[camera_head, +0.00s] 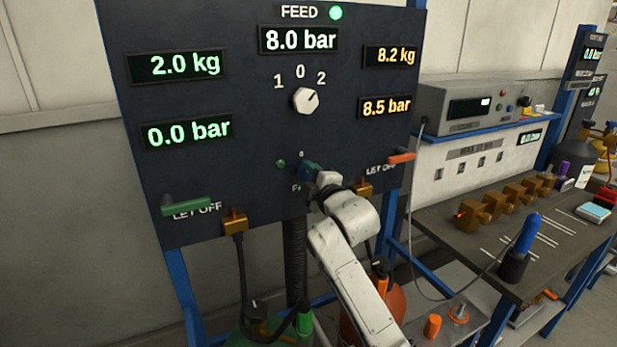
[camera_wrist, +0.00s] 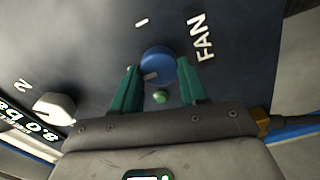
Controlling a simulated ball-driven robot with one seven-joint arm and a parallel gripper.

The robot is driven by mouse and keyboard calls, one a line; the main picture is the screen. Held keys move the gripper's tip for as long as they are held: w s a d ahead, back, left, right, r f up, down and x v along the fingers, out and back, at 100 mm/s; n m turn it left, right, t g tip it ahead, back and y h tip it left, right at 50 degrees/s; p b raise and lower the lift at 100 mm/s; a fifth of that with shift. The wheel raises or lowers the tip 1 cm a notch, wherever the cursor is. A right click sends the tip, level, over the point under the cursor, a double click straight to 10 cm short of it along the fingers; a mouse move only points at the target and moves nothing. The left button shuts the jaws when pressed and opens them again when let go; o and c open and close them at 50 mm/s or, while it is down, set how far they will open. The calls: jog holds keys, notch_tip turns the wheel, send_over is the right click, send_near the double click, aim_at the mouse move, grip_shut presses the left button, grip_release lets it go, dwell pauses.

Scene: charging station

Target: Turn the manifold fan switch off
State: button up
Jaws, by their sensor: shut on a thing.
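The fan switch is a round blue knob (camera_wrist: 160,62) with a pale pointer mark, on the dark panel beside the word FAN. In the wrist view the pale mark lies on its lower left, towards the left finger. A "1" shows above it. My gripper (camera_wrist: 158,70) has its green fingers shut on the knob, one on each side. In the head view my gripper (camera_head: 311,170) is against the panel's lower middle and hides most of the knob and its label; a "0" shows just above.
A small green lamp (camera_wrist: 160,97) sits beside the knob. A white selector knob (camera_head: 306,100) is higher on the panel. A green lever (camera_head: 187,207) and an orange lever (camera_head: 401,157) stick out at the sides. A workbench (camera_head: 450,255) stands right.

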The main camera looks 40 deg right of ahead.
jog(key=o, duration=1.1)
jog(key=shift+c, duration=0.2)
jog(key=b+v, duration=0.1)
jog(key=v, duration=0.9)
jog(key=shift+s+a, duration=0.15)
jog(key=shift+s, duration=0.2)
